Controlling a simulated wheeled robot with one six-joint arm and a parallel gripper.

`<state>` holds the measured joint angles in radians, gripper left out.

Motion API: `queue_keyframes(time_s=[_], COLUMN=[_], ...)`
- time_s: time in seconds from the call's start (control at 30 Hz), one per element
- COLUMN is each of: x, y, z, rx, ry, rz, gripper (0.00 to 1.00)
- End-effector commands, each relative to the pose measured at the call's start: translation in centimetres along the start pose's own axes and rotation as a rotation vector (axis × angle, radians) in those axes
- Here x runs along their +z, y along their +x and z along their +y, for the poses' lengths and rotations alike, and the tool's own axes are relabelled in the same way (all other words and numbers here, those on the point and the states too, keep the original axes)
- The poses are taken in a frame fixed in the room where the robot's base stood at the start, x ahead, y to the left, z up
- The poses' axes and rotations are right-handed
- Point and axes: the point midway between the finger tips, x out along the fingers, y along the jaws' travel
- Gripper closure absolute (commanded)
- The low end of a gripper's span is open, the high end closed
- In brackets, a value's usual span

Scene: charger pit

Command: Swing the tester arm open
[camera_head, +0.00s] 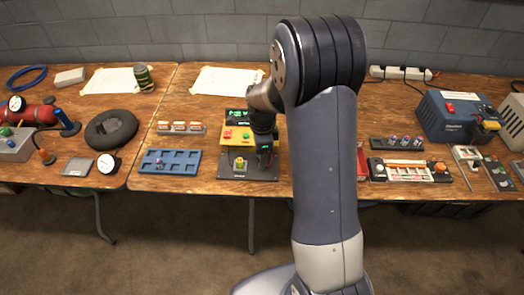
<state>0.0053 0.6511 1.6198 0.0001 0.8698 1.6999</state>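The tester (233,147) stands near the front edge of the wooden table, at the middle of the head view. It has a dark base, a yellow panel (237,134) with red and green buttons, and a small lit green display. A small yellow-green part sits low on its base. My gripper (265,158) points down at the right side of the tester, overlapping it in the picture. I cannot tell whether it touches the tester or whether its fingers are apart. The tester arm is not clearly made out; my wrist hides the tester's right side.
A blue tray (148,161) and a rack of small cells (180,128) lie left of the tester. A paper sheet (222,80) lies behind it. My arm covers the table to the right. Beyond it are a battery rack (397,144) and a blue machine (445,118).

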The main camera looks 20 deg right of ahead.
Motion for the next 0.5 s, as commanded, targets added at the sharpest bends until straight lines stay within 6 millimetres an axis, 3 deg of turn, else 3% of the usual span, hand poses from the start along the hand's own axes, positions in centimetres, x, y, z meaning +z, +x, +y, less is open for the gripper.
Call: queue_keyframes(time_s=[0.27, 0.5], x=[0.0, 0.0], y=[-1.4, -6.2], z=[-0.1, -0.1], rx=[-0.003, -0.006], ry=[-0.001, 0.0], rz=[0.0, -0.001], gripper=[0.48, 0.48])
